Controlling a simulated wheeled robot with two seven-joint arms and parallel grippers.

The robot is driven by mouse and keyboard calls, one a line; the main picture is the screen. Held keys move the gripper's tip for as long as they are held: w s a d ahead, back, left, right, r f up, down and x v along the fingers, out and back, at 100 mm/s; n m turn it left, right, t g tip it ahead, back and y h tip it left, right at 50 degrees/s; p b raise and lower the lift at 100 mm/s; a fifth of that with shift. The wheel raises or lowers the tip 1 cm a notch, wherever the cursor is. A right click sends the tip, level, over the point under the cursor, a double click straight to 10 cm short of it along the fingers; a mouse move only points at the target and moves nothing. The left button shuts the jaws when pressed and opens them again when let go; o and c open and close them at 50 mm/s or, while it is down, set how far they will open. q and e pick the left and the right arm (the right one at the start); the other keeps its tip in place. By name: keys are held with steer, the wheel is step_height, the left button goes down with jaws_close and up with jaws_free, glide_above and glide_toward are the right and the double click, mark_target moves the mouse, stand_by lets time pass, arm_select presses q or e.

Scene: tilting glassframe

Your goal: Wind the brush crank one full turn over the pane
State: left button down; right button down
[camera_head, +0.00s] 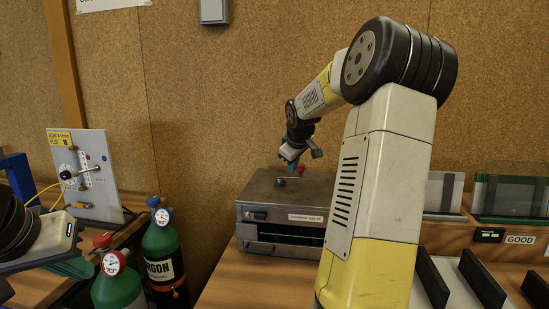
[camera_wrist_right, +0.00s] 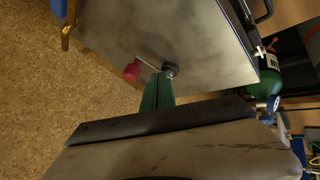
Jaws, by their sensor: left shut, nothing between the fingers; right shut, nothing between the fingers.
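A grey metal box (camera_head: 262,194) with a front label and a dark slot stands on the bench. A thin green line, perhaps a pane edge, shows in the slot (camera_head: 290,237). The crank on its top has a dark hub (camera_wrist_right: 170,69) and a red knob (camera_wrist_right: 131,72); the knob also shows in the head view (camera_head: 301,170). My right gripper (camera_head: 292,165) points down over the crank, its green fingers (camera_wrist_right: 157,90) shut. In the wrist view the tips are beside the hub and apart from the knob; contact is unclear. My left gripper (camera_head: 76,268) is at the lower left, shut and empty, away from the box.
Two green gas cylinders (camera_head: 163,249) with gauges stand left of the box. A tilted panel (camera_head: 85,172) is behind them. Glass panes (camera_head: 512,195) and a display marked GOOD (camera_head: 489,236) are at the right. Black rails stand at the lower right.

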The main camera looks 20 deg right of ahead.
steer(key=w+d+f, duration=0.2)
steer(key=shift+w+d, duration=0.25)
steer(key=shift+w, duration=0.1)
steer(key=shift+w+d+r, duration=0.1)
steer(key=shift+w+d, duration=0.3)
steer(key=shift+d, duration=0.2)
